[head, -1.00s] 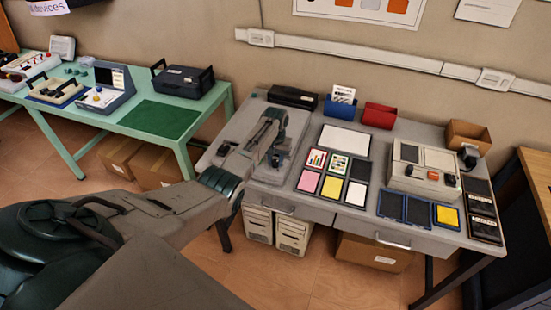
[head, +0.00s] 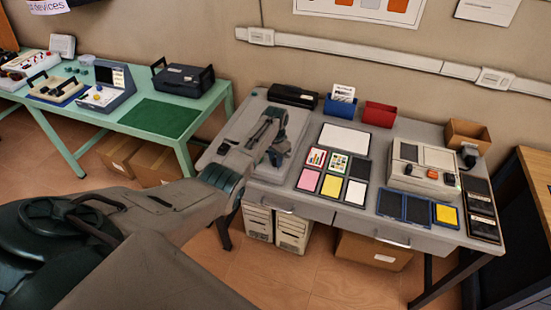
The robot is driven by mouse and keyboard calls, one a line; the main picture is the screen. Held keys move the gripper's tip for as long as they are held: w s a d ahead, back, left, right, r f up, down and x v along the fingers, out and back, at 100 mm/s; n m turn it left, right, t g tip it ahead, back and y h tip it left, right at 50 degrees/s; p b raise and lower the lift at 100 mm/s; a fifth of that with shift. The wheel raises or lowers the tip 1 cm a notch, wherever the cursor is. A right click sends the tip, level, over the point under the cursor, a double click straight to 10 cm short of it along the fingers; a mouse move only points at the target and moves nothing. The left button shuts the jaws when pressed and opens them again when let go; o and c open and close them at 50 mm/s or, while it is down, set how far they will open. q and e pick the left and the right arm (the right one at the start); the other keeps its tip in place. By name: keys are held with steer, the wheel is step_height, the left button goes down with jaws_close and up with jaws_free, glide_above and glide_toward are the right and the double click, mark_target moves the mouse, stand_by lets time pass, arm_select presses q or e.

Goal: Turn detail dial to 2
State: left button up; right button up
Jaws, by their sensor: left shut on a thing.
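My left gripper (head: 274,143) reaches over the flat grey device (head: 238,128) at the left end of the grey desk. Its fingers are shut on a small part at the right side of that device, which I take to be the detail dial. The fingers and wrist hide the dial, so its pointer and any numbers cannot be read. My right gripper is not in view.
The grey desk (head: 408,222) also holds a panel of coloured cards (head: 333,185), a beige device (head: 424,168), dark blue pads (head: 404,207) and small boxes at the back. A green table (head: 133,120) stands to the left.

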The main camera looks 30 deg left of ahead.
arm_select(q)
steer(key=o, duration=1)
steer(key=shift+r, duration=0.1)
step_height(320, 180, up, 11)
steer(key=b, duration=0.2)
steer(key=shift+b, duration=0.3)
steer(key=shift+f, duration=0.2)
